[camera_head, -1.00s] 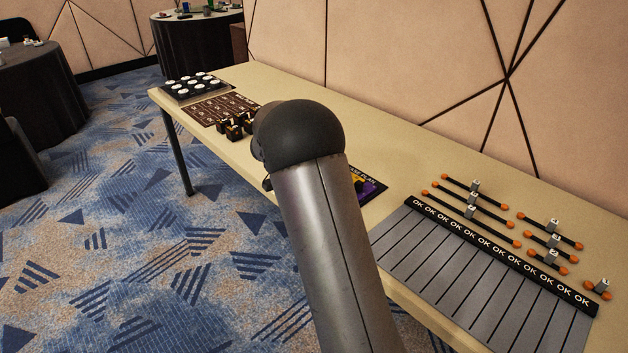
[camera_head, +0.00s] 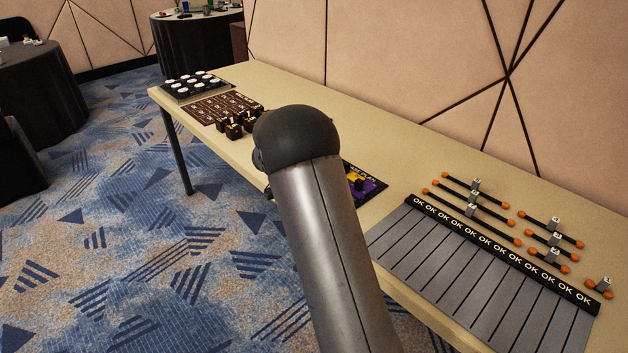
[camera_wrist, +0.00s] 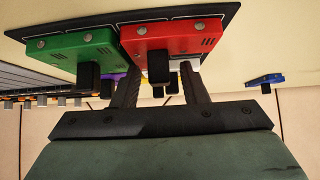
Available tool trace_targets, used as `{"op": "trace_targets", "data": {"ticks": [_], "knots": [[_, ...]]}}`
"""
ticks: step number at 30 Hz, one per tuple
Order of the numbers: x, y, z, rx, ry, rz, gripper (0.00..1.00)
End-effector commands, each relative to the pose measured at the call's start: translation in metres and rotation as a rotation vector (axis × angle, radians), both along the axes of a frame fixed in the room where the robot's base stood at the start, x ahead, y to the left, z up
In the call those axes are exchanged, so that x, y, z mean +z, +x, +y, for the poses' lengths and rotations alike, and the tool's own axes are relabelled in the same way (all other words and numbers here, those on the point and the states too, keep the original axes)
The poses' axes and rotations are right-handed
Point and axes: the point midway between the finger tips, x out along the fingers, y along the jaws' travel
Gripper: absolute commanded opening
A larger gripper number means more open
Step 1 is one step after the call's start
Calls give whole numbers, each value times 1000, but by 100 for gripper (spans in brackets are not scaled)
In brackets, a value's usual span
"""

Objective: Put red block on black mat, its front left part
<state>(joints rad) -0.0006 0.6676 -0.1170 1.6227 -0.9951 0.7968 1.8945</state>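The red block (camera_wrist: 190,38), with a black knob (camera_wrist: 158,66), is in the wrist view at top centre. It lies against the black mat (camera_wrist: 232,14), overlapping its edge in the picture; I cannot tell whether it touches it. My gripper (camera_wrist: 162,86) is open, its two dark fingers either side of the knob with gaps showing. A green block (camera_wrist: 70,46) with a similar knob is close on the left. In the head view a black sheet with white lettering (camera_head: 380,180) shows beside my arm, bearing purple and yellow pieces (camera_head: 364,188); my arm hides the red block and gripper there.
A small blue block (camera_wrist: 265,79) lies apart at the right in the wrist view. On the long table (camera_head: 420,165) are a grey slatted panel (camera_head: 440,250), several orange-ended rods (camera_head: 470,210), a brown printed board (camera_head: 222,108), dark blocks (camera_head: 236,127) and a tray of white discs (camera_head: 190,86).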

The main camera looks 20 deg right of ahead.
Motion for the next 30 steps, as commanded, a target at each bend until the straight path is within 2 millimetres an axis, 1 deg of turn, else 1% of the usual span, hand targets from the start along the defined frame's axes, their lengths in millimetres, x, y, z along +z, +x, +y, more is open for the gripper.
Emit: {"op": "trace_targets", "data": {"ticks": [5, 8, 15, 21, 25, 30], "knots": [[7, 0, 0, 1, 0, 1, 40], [15, -2, 12, 4, 0, -4, 40], [52, -14, 48, 4, 1, -3, 40], [77, -21, 71, 2, 1, -2, 40], [85, -24, 79, 1, 0, -1, 40], [89, -27, 81, 1, 1, 3, 40]]}}
